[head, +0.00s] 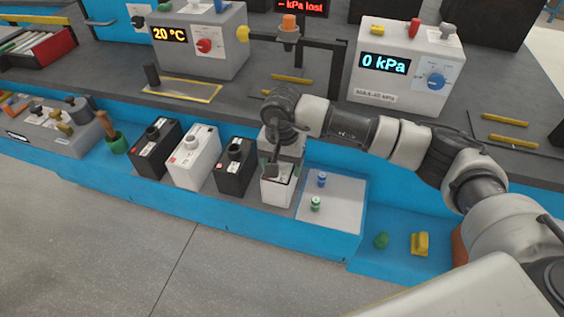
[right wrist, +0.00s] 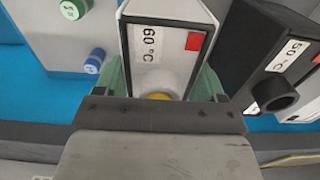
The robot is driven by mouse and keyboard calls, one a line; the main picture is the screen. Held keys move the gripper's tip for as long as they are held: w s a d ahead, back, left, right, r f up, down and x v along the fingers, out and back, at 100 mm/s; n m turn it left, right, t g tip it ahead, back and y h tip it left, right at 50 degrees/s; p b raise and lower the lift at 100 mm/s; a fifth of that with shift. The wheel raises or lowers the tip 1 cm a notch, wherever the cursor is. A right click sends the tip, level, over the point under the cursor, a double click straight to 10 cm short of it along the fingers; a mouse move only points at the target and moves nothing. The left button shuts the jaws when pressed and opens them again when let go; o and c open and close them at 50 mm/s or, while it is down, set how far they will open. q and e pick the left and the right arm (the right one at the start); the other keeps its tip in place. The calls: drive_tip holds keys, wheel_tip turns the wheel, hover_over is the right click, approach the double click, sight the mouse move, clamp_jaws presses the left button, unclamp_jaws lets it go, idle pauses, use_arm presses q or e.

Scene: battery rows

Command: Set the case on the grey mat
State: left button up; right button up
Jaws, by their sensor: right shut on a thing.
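My right gripper (head: 282,148) is shut on a white case (head: 276,191) at the right end of a row of cases. In the right wrist view the gripper (right wrist: 161,84) has its green fingers on both sides of the white case (right wrist: 183,45), marked 60 °C with a red square. I cannot tell whether the case is clear of the surface below. A light grey panel (head: 337,207), possibly the grey mat, lies just right of it. A blue-topped piece (head: 322,180) and a green-topped piece (head: 315,204) stand on that panel. My left gripper is not in view.
A black case (head: 235,168), a white case (head: 195,158) and another black case (head: 156,150) stand to the left. Behind are a 20 °C box (head: 205,45) and a 0 kPa box (head: 402,70).

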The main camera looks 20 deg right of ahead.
drive_tip(key=o, duration=1.1)
drive_tip(key=shift+r, duration=0.3)
wheel_tip(320, 180, up, 12)
drive_tip(key=shift+f, duration=0.15)
